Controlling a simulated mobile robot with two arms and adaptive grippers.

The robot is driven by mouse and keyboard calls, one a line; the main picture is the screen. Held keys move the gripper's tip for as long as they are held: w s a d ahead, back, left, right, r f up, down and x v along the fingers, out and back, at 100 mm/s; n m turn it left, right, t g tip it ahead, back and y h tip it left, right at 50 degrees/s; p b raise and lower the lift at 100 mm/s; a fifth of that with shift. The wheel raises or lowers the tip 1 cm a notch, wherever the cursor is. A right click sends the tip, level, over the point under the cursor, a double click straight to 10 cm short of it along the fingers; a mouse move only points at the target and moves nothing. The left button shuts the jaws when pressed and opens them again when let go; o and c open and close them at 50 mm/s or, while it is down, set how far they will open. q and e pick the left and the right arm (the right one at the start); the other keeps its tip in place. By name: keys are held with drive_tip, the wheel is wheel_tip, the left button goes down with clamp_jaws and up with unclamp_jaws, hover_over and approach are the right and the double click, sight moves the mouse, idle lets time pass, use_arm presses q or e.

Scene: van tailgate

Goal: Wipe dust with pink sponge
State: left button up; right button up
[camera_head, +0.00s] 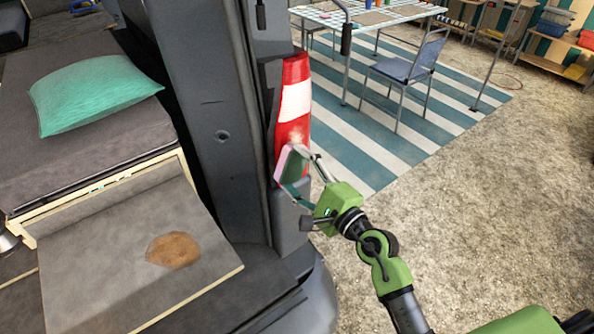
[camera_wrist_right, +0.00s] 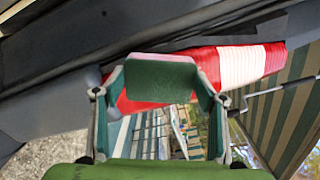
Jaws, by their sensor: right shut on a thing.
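The sponge (camera_head: 283,164) shows a pink edge and a greenish face in the head view. My right gripper (camera_head: 301,176) is shut on it, holding it up in front of the van's rear pillar, by the lower end of the red and white tail light. In the right wrist view the sponge (camera_wrist_right: 160,78) shows its green face between the two fingers. The dust (camera_head: 174,250) is a brown patch on the grey panel (camera_head: 95,262) at lower left, well apart from the sponge. My left gripper is not in view.
The dark van pillar (camera_head: 215,120) and the tail light (camera_head: 294,108) stand between the sponge and the panel. A teal pillow (camera_head: 92,92) lies on the grey mattress (camera_head: 60,160). A chair (camera_head: 408,75) and table stand on a striped rug. Gravel at right is clear.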

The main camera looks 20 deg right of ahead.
drive_tip(key=shift+x, duration=0.95)
